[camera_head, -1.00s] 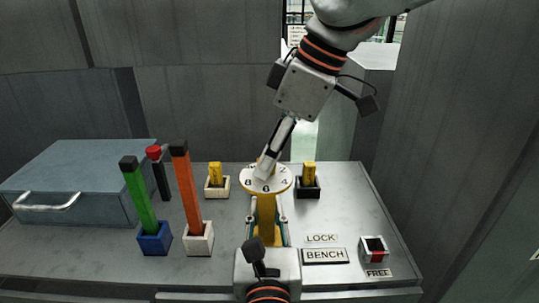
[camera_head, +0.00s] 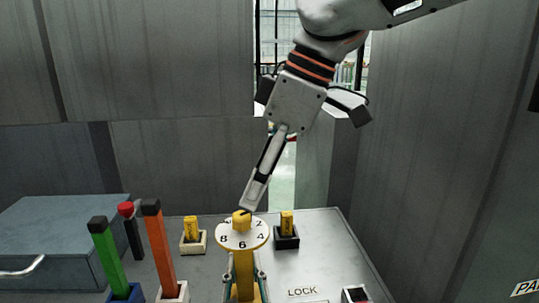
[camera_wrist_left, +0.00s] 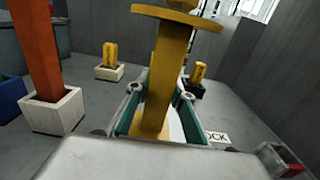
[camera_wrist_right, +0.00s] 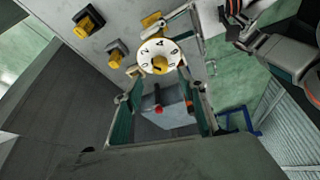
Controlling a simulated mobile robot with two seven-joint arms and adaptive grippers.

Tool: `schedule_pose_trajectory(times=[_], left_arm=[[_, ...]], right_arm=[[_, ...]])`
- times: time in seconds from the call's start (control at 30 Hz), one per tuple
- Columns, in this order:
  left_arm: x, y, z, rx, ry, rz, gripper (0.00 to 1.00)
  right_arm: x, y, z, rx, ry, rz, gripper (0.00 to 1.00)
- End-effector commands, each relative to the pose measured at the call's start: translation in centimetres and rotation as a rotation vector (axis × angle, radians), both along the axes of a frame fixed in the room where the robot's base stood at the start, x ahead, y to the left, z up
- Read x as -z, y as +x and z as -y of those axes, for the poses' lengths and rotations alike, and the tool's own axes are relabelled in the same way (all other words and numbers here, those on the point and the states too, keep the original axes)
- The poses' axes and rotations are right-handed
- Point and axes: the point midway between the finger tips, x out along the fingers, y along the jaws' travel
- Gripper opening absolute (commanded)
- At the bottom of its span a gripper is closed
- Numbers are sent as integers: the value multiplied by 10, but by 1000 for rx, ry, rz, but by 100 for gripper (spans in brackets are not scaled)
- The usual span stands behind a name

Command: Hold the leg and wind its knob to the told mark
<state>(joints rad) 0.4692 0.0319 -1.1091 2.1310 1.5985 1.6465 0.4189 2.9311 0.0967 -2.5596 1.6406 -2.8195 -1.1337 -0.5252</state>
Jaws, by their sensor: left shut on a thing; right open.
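The yellow leg (camera_head: 244,272) stands upright and carries a round white numbered dial (camera_head: 230,240) with a yellow knob (camera_head: 241,219) on top. In the left wrist view the leg (camera_wrist_left: 168,75) is between the teal-padded fingers of my left gripper (camera_wrist_left: 158,112), which is shut on it below the dial. My right gripper (camera_head: 250,208) is open, tilted, with its tips just above the knob. In the right wrist view the dial (camera_wrist_right: 148,47) and knob (camera_wrist_right: 160,65) show beyond the open fingers. I cannot read which number the knob's dark mark meets.
A white block (camera_head: 193,246) and a black block (camera_head: 286,242) with yellow pieces stand behind the leg. Green (camera_head: 108,262) and orange (camera_head: 158,248) posts and a red-topped stick (camera_head: 133,235) stand left, near a blue-grey box (camera_head: 60,235). A LOCK label (camera_head: 302,292) lies right.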

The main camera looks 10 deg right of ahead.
Motion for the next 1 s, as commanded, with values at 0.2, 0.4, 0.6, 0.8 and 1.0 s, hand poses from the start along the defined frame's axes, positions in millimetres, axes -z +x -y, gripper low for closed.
schedule_pose_trajectory(times=[0.2,0.4,0.6,0.8,1.0], left_arm=[[0,0,0,0,0,-1,0],[0,0,0,0,0,-1,0],[0,0,0,0,0,-1,0],[0,0,0,0,0,-1,0],[0,0,0,0,0,0,50]], right_arm=[[-36,-4,13,-2,5,0,41],[-50,-5,20,-1,1,0,41],[-51,-5,21,1,-1,-2,41],[-51,-5,21,0,-1,-1,41],[-51,-5,20,0,-1,-1,41]])
